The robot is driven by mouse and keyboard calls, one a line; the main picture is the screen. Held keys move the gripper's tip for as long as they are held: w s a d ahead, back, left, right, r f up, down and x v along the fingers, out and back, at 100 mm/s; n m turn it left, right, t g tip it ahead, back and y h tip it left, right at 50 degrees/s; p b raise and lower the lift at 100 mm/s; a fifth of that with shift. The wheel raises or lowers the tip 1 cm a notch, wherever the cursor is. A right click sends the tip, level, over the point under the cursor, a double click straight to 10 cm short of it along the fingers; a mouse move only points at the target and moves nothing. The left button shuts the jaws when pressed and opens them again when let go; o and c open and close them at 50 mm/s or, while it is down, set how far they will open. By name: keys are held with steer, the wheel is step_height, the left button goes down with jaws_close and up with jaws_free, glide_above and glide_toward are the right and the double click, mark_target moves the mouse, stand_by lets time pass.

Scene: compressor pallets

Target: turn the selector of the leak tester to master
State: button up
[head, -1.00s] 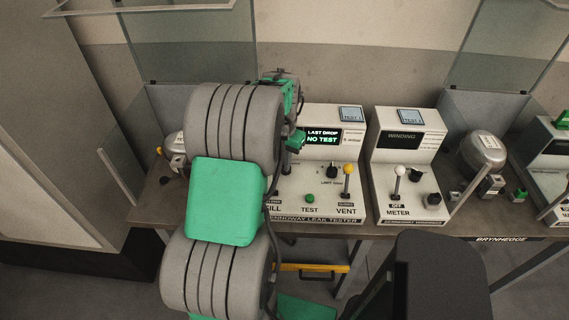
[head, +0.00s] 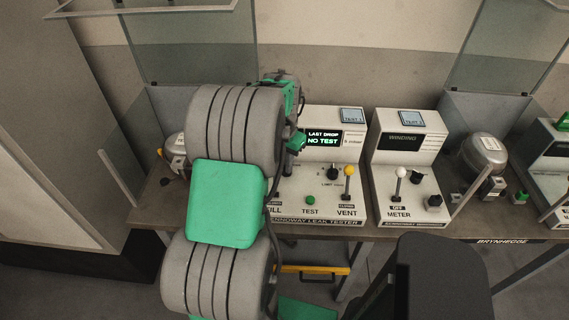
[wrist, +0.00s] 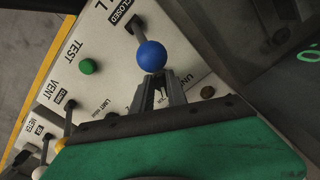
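The leak tester (head: 310,219) stands on the bench, with its screen reading LAST DROP NO TEST. My arm covers its left part in the head view. In the wrist view, my gripper (wrist: 159,90) points down at the panel beside the blue ball lever (wrist: 151,55). A UNIT label (wrist: 187,79) shows just right of the fingers. The selector by that label is not clearly visible; the fingers and the ball hide that spot. The fingers show a narrow gap, but I cannot tell whether they hold anything. The fingertips are hidden in the head view.
A green TEST button (head: 310,200), a yellow VENT lever (head: 349,172) and a black limit knob (head: 333,172) are on the same panel. The METER unit (head: 408,213) with a white lever stands to the right. A metal compressor (head: 485,152) sits farther right.

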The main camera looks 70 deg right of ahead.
step_height(320, 180, up, 8)
steer(key=shift+f+b, duration=0.1)
steer(key=shift+b, duration=0.45)
